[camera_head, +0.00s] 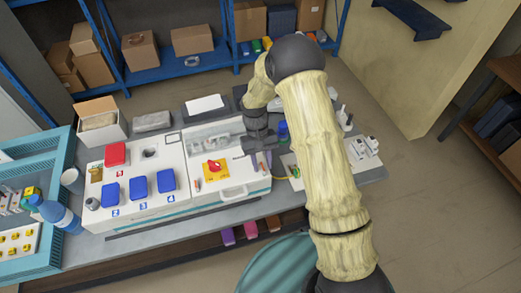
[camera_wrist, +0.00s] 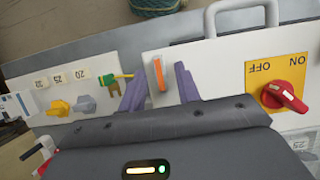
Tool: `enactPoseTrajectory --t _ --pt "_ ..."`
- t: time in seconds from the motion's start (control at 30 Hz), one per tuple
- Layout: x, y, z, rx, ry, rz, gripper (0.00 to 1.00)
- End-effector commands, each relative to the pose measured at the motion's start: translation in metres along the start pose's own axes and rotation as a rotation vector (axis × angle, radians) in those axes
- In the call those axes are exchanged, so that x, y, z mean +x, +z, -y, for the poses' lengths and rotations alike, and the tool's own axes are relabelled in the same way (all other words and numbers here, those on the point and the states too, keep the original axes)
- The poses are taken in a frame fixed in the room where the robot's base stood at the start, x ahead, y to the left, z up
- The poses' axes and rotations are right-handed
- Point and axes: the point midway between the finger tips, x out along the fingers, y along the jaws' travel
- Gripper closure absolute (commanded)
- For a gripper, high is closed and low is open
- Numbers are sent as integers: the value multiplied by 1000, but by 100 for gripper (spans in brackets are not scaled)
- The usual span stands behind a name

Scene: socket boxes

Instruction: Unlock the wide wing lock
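An orange upright wing (camera_wrist: 158,73), likely the wing lock, stands on the white box (camera_wrist: 205,75) near its edge. In the head view it is small, on the right of the box front. My gripper (camera_wrist: 159,85) is open, one purple finger on each side of the wing, with gaps on both sides. I cannot tell how deep the fingers reach. In the head view my gripper (camera_head: 258,145) is over the right part of the box. A second orange wing (camera_head: 198,185) shows left of the yellow plate; I cannot tell which is wider.
A red rotary switch (camera_wrist: 284,96) sits on a yellow ON/OFF plate beside the gripper. A carry handle (camera_wrist: 240,14) rises from the box front. On the other side is a panel with yellow (camera_wrist: 58,108) and grey knobs and a green-yellow plug (camera_wrist: 116,83). Blue lids (camera_head: 138,186) are at left.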

Motion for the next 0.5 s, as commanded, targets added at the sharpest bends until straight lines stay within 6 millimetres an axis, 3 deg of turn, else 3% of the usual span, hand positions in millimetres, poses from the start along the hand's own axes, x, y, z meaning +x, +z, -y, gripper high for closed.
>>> enactPoseTrajectory --t 0.17,0.5 --pt "-16 -2 0 0 0 -5 67" --pt "-81 -2 0 -1 -1 -7 67"
